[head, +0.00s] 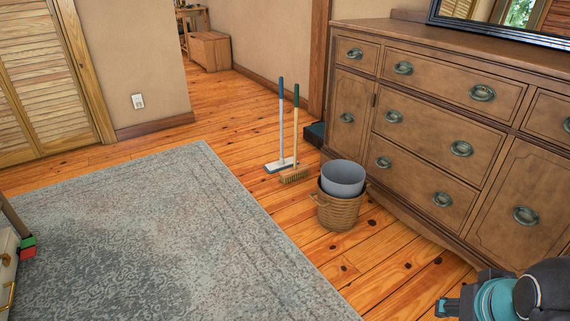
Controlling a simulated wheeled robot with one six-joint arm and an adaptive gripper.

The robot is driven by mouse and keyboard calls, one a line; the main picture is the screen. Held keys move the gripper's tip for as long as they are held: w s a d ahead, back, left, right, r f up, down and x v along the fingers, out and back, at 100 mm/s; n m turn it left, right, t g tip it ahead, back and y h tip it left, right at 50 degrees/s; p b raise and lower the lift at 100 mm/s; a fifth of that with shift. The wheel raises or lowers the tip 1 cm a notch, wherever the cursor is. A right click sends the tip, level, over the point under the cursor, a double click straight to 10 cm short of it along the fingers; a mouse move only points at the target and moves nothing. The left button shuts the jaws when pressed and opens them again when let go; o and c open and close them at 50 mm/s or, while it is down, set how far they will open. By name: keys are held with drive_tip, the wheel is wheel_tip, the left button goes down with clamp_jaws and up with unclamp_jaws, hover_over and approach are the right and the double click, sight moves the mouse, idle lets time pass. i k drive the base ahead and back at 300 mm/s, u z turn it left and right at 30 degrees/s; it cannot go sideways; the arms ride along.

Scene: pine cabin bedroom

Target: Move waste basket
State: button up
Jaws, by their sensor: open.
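A round woven wicker basket (339,212) with small side handles stands upright on the wood floor, right of the rug and in front of the dresser. A smooth grey bin (343,177) sits inside it, with its upper part above the wicker rim. The bin looks empty, but its bottom is hidden. I cannot tell which of the two is meant by the waste basket. Part of my arm, black and teal, shows at the lower right, apart from both. I cannot make out my gripper's fingers in this view.
A wooden dresser (422,127) stands close behind the basket. A blue-handled mop (281,120) and a green-handled broom (296,135) stand upright to the basket's left. A dark teal box (315,134) lies by the dresser. The grey rug (170,235) is mostly clear.

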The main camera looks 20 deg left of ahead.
sight(334, 214)
drive_tip(key=u, duration=0.55)
drive_tip(key=i, duration=1.5)
drive_tip(key=u, duration=0.5)
